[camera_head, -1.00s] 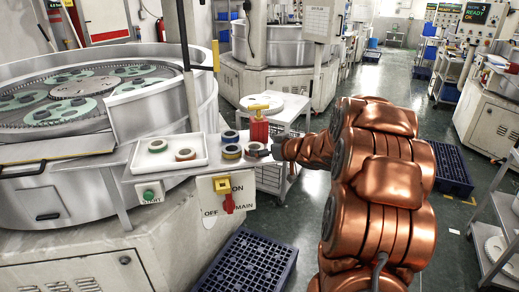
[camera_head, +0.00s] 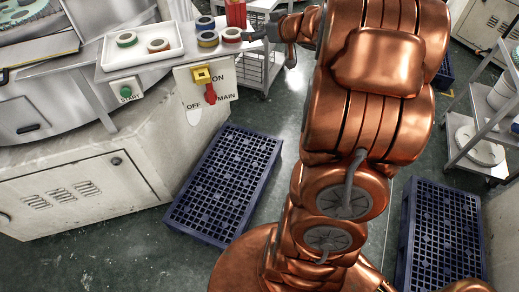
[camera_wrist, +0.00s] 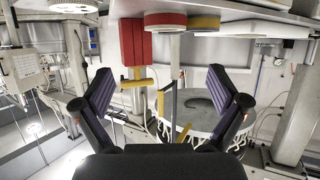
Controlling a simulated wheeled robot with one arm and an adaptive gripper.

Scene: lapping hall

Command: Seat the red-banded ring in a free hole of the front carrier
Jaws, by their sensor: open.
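A ring with a red band (camera_head: 231,35) lies at the right end of the grey shelf (camera_head: 125,68). In the wrist view, which looks upside down, the red-banded ring (camera_wrist: 165,18) shows at the top, ahead of the fingers. My gripper (camera_head: 264,36) is just right of that ring, open and empty. Its two dark fingers stand wide apart in the wrist view (camera_wrist: 160,78).
A yellow-banded ring (camera_head: 208,39) and a blue one (camera_head: 206,22) stand close to the red-banded ring. A white tray (camera_head: 112,62) holds a green ring and an orange-red ring. A red bottle (camera_head: 235,12) stands behind. A switch panel (camera_head: 222,92) hangs below the shelf.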

